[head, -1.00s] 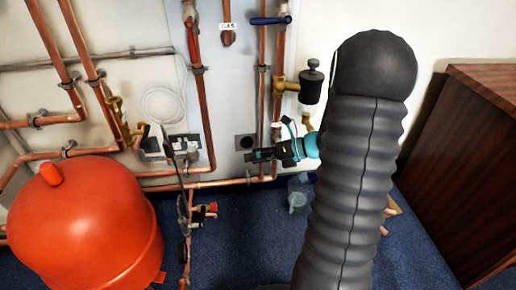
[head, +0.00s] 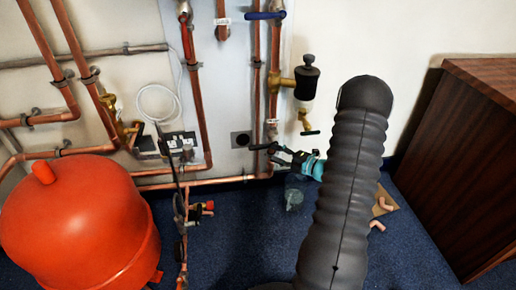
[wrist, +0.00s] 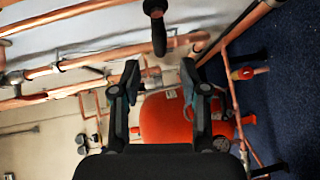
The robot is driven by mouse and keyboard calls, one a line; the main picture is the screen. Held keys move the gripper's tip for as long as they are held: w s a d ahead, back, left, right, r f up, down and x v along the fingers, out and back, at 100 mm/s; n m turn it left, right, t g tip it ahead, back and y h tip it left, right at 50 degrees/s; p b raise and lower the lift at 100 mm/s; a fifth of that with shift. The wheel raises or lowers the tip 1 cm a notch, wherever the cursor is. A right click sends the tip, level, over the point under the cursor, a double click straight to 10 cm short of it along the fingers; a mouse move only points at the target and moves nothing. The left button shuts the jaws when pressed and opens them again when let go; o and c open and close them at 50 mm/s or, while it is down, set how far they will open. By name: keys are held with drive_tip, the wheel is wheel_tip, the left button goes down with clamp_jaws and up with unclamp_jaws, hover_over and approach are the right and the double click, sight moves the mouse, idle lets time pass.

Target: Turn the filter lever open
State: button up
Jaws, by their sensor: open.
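A black filter body (head: 306,80) hangs on a brass fitting at the right of the pipework. Below it, a brass valve carries a short dark lever (head: 310,132), roughly level in the head view. My gripper (head: 268,152) is below and left of this lever, apart from it, its fingers pointing left. In the wrist view my gripper (wrist: 158,84) is open, with nothing held. A black bar (wrist: 158,35) with a rounded end shows just beyond the fingertips there; I cannot tell whether it is the same lever.
A blue lever (head: 265,15) sits higher on the pipes. A large red tank (head: 80,215) stands at left, with a red-handled valve (head: 203,207) near it. A wooden cabinet (head: 465,150) stands at right. Copper pipes run close behind my gripper.

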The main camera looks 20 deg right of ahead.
sight(261, 148)
drive_tip(key=x, duration=0.8)
drive_tip(key=shift+w+a, duration=0.25)
drive_tip(key=shift+w, duration=0.05)
clamp_jaws()
